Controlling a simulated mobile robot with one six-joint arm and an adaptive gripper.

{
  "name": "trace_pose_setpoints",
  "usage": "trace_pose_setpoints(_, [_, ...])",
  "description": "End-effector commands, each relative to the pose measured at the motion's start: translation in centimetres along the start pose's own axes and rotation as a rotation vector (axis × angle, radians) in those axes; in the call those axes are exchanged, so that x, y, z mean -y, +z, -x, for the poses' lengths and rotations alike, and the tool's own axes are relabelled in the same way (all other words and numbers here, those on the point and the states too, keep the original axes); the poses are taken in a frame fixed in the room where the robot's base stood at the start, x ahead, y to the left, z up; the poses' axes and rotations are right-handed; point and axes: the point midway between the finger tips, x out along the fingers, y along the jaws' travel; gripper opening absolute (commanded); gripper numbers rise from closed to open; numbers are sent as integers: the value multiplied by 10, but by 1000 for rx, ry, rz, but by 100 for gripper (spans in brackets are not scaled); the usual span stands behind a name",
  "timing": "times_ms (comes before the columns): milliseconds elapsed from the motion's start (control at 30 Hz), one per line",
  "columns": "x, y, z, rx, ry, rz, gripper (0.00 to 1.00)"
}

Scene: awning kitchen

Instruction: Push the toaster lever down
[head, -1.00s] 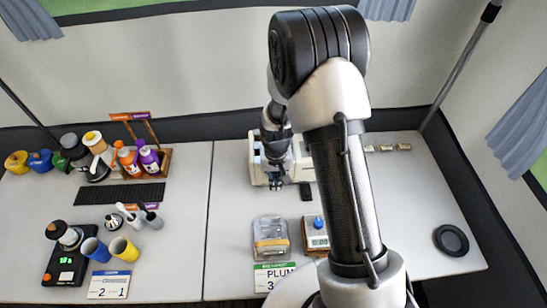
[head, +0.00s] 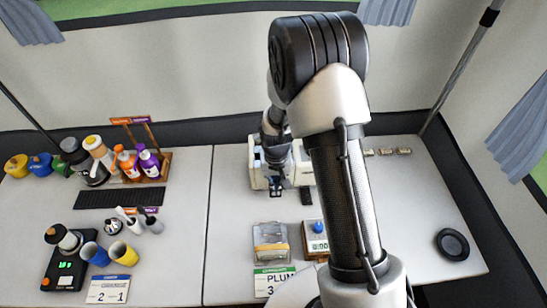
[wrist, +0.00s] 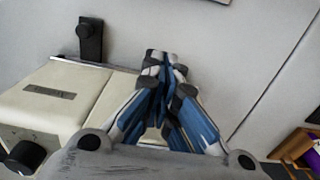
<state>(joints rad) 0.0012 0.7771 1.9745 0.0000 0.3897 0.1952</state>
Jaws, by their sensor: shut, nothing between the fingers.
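The cream toaster (head: 258,176) stands at the back of the right-hand table, partly hidden behind my arm. In the wrist view its cream body (wrist: 62,98) fills the left side, with a black knob (wrist: 25,157) at lower left. A black tab-like piece (wrist: 90,40) sticks out beyond its far edge; a similar black piece shows in the head view (head: 306,195). It may be the lever, but I cannot tell for sure. My gripper (head: 276,191) is at the toaster's front; in the wrist view its fingertips (wrist: 160,60) are together and empty, right of the body. Contact is unclear.
Bottles (head: 149,163) and cups (head: 124,253) crowd the left table. Table is free around the black disc (head: 452,243) at right.

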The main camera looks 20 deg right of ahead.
Motion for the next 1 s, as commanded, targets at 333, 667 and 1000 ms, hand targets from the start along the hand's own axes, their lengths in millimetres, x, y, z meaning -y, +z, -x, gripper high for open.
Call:
trace_pose_setpoints(333, [0, 0, -23, 0, 0, 0, 0])
trace_pose_setpoints(667, [0, 0, 6, 0, 0, 0, 0])
trace_pose_setpoints(1000, [0, 0, 40, -1, 0, 0, 0])
